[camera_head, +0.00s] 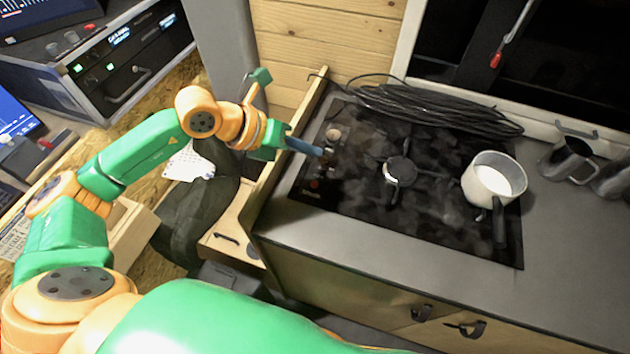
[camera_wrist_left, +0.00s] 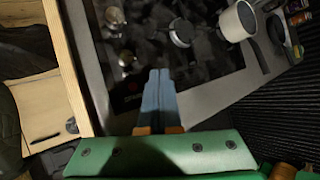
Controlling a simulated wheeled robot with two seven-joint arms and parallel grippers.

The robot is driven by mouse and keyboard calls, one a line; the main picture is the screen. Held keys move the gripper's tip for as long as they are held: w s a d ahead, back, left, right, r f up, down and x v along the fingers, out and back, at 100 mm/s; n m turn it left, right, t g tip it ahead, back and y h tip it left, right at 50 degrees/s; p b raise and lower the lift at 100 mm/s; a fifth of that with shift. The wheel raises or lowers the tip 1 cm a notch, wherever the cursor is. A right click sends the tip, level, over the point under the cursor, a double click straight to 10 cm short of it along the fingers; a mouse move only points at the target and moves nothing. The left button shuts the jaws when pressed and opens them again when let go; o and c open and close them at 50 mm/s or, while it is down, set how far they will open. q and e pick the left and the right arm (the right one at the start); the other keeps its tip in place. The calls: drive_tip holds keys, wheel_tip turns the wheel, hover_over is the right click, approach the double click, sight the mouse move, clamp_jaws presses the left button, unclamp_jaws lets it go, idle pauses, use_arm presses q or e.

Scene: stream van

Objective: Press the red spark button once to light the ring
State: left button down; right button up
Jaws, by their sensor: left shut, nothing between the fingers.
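The red spark button (camera_head: 314,184) is a small red spot near the left front corner of the black hob (camera_head: 450,244). It shows in the left wrist view as a dim red mark (camera_wrist_left: 132,87), left of the fingertips. The burner ring (camera_head: 399,170) is at the hob's middle, with no flame visible; it also shows in the left wrist view (camera_wrist_left: 181,31). My left gripper (camera_head: 321,152) is shut and empty, its blue fingers pointing over the hob's left side, behind the button in the head view. In the wrist view its tips (camera_wrist_left: 160,74) appear above the hob; contact cannot be told.
Two knobs (camera_head: 333,135) stand on the hob's left side, close to the fingertips. A saucepan (camera_head: 492,180) with white contents sits at the right of the hob. A coiled black cable (camera_head: 430,108) lies behind. A wooden side board (camera_head: 290,150) borders the hob's left.

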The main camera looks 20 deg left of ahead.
sight(314, 184)
use_arm(q)
wheel_tip(314, 184, down, 9)
drive_tip(key=b, duration=0.6)
drive_tip(key=shift+w+d+r+b, duration=0.1)
drive_tip(key=shift+r+b, duration=0.05)
drive_tip(key=shift+b, duration=0.2)
idle(1.1)
drive_tip(key=shift+f+b, duration=0.35)
drive_tip(key=shift+b, duration=0.1)
drive_tip(key=shift+f+b, duration=0.45)
idle(0.7)
drive_tip(key=shift+r, duration=0.15)
drive_tip(key=shift+r+p, duration=0.65)
drive_tip(key=shift+r, duration=0.1)
